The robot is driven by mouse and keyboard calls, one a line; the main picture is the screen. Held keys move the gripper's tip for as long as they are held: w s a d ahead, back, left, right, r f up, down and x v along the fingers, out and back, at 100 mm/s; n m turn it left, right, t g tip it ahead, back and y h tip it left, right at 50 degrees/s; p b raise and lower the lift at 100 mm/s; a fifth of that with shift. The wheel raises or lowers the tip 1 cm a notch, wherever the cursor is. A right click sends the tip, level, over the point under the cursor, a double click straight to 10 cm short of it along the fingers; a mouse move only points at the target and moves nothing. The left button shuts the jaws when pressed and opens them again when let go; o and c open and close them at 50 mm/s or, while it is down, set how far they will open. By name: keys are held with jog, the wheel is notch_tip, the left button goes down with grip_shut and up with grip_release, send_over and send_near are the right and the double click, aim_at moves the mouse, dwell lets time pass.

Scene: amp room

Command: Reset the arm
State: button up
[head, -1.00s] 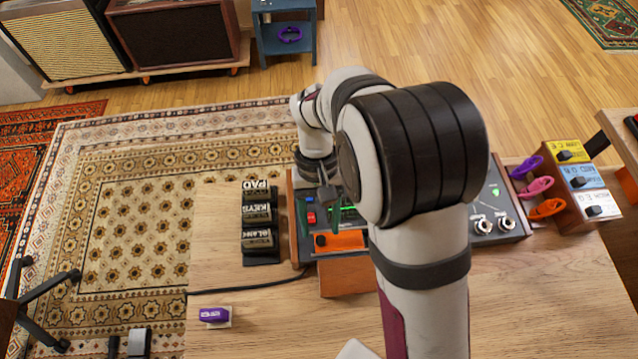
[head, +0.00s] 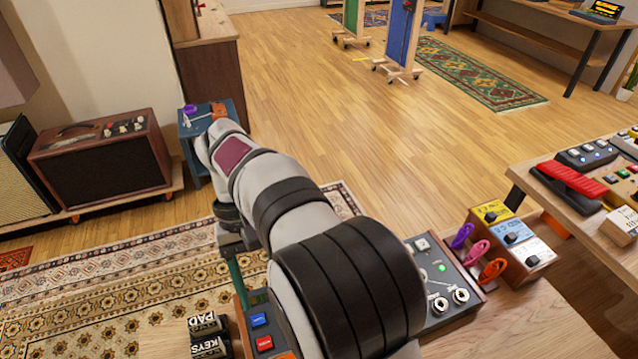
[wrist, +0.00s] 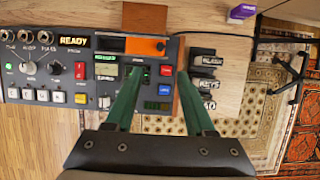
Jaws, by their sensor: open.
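My gripper (wrist: 161,76) is open and empty in the wrist view, with its two green fingers apart. It points down over a grey control console (wrist: 85,75) with a lit READY display. Coloured buttons and a small green screen lie near and between the fingers. In the head view my arm stretches forward over the console (head: 447,312), hiding much of it. One green finger shows beside the console's left side; the other is hidden behind it or my arm. I see no contact between fingers and console.
Several black blocks, one marked KEYS (head: 208,347), stand left of the console. Coloured clips, one orange (head: 493,270), and coloured pedal boxes (head: 515,237) stand to its right. A blue stool (head: 213,135) and an amplifier (head: 100,155) are beyond. A purple box (wrist: 242,12) lies on the table.

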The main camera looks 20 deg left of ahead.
jog(key=s+d+r+m+t+y, duration=0.1)
jog(key=d+r+m+y, duration=0.3)
jog(key=d, duration=0.7)
jog(key=s+d+r+m, duration=0.1)
jog(key=d+m, duration=0.4)
jog(key=d, duration=0.6)
jog(key=s+d+f+m+t+y, duration=0.1)
jog(key=s+d+f+m+t, duration=0.1)
jog(key=s+d+f+m, duration=0.2)
jog(key=s+d+m, duration=0.1)
jog(key=s+d, duration=0.1)
jog(key=s, duration=0.1)
jog(key=shift+m, duration=0.3)
